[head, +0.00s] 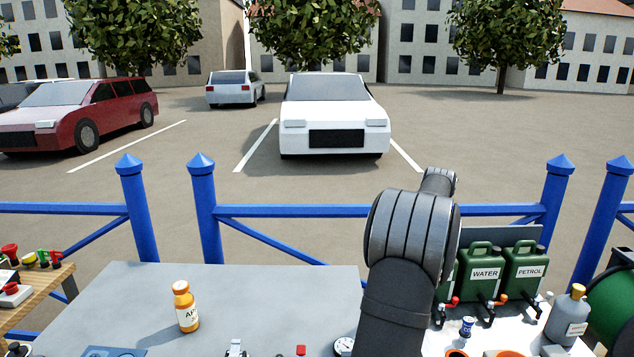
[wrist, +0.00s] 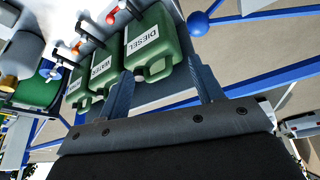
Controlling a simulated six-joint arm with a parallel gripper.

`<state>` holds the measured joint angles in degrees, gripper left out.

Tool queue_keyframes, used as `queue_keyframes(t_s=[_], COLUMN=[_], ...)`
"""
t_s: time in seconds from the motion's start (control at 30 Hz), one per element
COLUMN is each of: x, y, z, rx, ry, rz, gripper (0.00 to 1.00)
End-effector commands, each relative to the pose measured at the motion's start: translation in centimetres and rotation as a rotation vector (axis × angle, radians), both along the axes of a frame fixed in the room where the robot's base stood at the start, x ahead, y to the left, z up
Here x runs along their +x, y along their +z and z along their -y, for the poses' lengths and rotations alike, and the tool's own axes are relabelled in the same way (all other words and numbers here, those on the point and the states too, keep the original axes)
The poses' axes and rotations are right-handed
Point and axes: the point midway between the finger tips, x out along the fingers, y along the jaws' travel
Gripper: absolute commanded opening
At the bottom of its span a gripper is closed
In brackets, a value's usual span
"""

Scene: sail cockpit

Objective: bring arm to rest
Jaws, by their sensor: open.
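My gripper (wrist: 160,62) shows in the wrist view with its two dark fingers spread apart. No object is visibly held between them. Beyond the fingers is a green can labelled DIESEL (wrist: 158,42); contact with it cannot be told. In the head view my arm rises from the bottom edge, right of centre, and bends away over the blue railing. My gripper is hidden there behind my arm.
Green WATER (head: 484,272) and PETROL (head: 525,271) cans with taps stand right of my arm. A grey bottle (head: 568,315) is further right. An orange bottle (head: 185,307) stands on the grey table (head: 270,290), mostly clear. A blue railing (head: 290,211) runs behind.

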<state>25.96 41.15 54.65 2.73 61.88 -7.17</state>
Motion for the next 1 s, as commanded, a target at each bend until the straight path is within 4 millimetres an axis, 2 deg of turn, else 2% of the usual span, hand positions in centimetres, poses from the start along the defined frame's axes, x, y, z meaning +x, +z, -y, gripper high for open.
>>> queue_keyframes(t_s=[0.1, 0.3, 0.5, 0.7, 1.0], x=[-0.7, -2.0, -3.0, -3.3, -3.4], y=[-0.2, -0.4, -0.6, -0.7, -0.7], z=[2.4, 6.0, 8.4, 9.3, 9.3], rx=[-0.001, 0.0, 0.0, 0.0, 0.0], ry=[-0.033, -0.081, -0.115, -0.126, -0.126], rz=[0.0, 0.001, 0.0, 0.001, 0.001], gripper=[0.6, 0.6, 0.6, 0.6, 0.6])
